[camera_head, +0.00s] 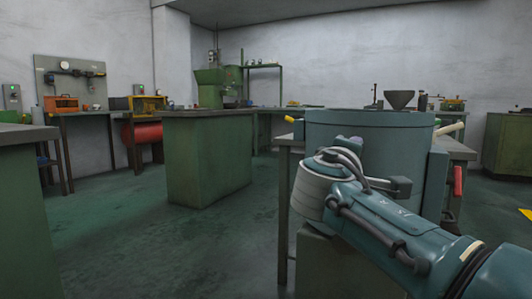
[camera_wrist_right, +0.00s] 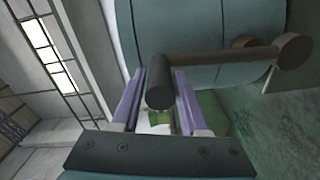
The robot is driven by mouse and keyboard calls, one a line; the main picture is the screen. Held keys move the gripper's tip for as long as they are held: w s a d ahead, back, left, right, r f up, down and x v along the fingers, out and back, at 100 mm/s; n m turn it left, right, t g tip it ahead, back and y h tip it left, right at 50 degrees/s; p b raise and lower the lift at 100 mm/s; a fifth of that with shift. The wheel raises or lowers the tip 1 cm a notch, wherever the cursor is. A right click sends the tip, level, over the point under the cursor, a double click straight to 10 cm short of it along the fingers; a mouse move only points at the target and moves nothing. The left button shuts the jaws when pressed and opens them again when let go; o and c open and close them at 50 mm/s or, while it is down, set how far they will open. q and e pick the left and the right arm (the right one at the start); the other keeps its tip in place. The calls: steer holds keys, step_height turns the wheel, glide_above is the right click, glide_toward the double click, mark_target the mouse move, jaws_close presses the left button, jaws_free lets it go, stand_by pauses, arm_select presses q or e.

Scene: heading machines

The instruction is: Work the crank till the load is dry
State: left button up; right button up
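The blue-green drum machine (camera_head: 370,130) stands right of centre in the head view, and its curved wall (camera_wrist_right: 200,25) fills the top of the right wrist view. A dark crank (camera_wrist_right: 225,57) runs from a round hub at the right to a thick handle (camera_wrist_right: 160,85) at the left. My right gripper (camera_wrist_right: 160,80) has its two purple fingers on either side of this handle. I cannot tell whether they press on it. The drum's contents are hidden. My left gripper is out of view.
A green cabinet (camera_head: 208,165) stands left of the drum, and a bench (camera_head: 25,134) is at the near left. A dark funnel (camera_head: 399,98) shows beyond the drum. A red-handled part (camera_head: 458,182) is at the drum's right. Open floor (camera_head: 135,235) lies at the left.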

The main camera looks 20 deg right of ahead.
steer(key=o, duration=0.3)
steer(key=shift+s+a, duration=0.15)
steer(key=shift+a, duration=0.05)
steer(key=p+v, duration=0.2)
steer(key=v, duration=0.7)
steer(key=shift+s+a+p, duration=0.15)
steer(key=shift+a+p, duration=0.05)
steer(key=shift+p, duration=0.15)
